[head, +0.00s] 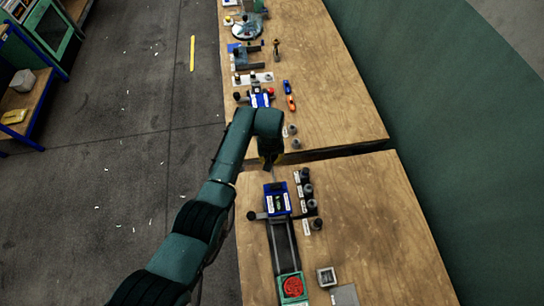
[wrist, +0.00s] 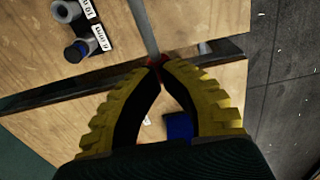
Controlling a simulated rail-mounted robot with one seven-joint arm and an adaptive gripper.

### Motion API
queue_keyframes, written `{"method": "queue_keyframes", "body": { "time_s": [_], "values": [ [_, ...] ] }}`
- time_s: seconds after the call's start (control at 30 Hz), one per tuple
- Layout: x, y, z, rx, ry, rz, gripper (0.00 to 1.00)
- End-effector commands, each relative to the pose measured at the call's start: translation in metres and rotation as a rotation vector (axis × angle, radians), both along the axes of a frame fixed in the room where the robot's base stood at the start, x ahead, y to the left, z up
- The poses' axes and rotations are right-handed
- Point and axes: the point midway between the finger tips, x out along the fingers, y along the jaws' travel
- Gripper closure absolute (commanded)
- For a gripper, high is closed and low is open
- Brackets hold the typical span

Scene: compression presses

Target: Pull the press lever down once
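The press (head: 277,204) is a blue unit with dark round knobs at its sides, on the near bench in the head view. Its lever shows as a thin grey rod (wrist: 142,28) with a red end in the wrist view. In the head view a short piece of the lever (head: 274,176) rises from the press toward my gripper (head: 270,160). My gripper's yellow and black fingers (wrist: 156,66) come together at the tips around the lever's red end, which they partly hide. The fingers appear shut on it.
A dark gap (head: 345,152) separates the two wooden benches. Several grey and black cylinders with labels (head: 308,190) stand right of the press. A dark track runs to a green unit with a red disc (head: 292,287). The near bench's right side is mostly clear.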

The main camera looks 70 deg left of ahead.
Motion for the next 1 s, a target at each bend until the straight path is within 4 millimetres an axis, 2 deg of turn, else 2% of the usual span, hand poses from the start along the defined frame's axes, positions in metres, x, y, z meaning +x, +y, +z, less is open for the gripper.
{"method": "queue_keyframes", "body": {
  "time_s": [0.1, 1.0],
  "values": [
    [0.0, 0.0, 0.014, 0.0, 0.0, 0.0, 1.0],
    [0.0, 0.0, 0.083, -0.001, 0.0, 0.0, 1.0]
  ]
}}
